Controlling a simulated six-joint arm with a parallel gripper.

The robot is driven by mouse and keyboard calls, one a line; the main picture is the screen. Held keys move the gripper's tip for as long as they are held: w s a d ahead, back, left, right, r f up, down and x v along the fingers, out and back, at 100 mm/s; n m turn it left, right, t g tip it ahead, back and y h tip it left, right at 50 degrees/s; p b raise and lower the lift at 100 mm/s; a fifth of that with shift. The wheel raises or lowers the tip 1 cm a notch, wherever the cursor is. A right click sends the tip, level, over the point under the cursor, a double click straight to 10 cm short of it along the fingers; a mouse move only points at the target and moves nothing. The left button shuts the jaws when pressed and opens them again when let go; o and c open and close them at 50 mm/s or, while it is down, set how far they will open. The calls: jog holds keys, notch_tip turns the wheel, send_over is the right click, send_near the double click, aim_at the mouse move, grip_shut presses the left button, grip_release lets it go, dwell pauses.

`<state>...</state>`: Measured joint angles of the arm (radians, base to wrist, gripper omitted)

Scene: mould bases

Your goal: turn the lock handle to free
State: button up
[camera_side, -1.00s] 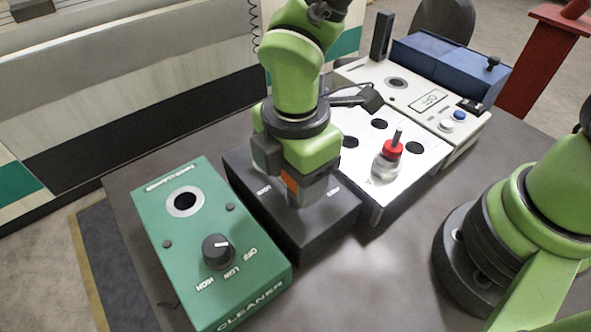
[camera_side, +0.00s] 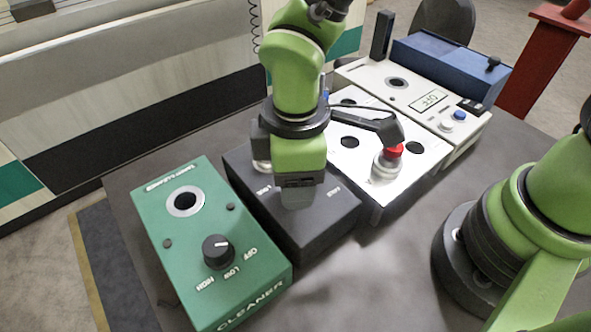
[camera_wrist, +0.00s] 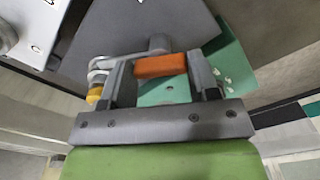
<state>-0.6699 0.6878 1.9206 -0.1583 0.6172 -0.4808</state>
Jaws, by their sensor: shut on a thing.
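The lock handle shows in the wrist view as an orange bar (camera_wrist: 160,66) between the two fingers of my gripper (camera_wrist: 160,75), which is shut on it. The handle stands on a dark grey box (camera_wrist: 140,25). In the side view my gripper (camera_side: 299,188) is low over the same dark box (camera_side: 325,228), and it hides the handle. White lettering is partly visible on the box top to either side of the gripper, too small to read surely. I cannot tell the handle's exact angle against these labels.
A green cleaner box (camera_side: 188,268) with a black knob (camera_side: 217,250) stands left of the dark box. A white panel (camera_side: 421,162) with a red-collared part (camera_side: 394,152) is close on the right. Behind it are a pale device (camera_side: 397,98) and a blue box (camera_side: 440,62).

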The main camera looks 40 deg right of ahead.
jog(key=m, duration=0.5)
jog(key=shift+m, duration=0.3)
jog(key=m, duration=0.5)
jog(key=shift+m, duration=0.3)
jog(key=o, duration=0.9)
notch_tip(320, 180, up, 10)
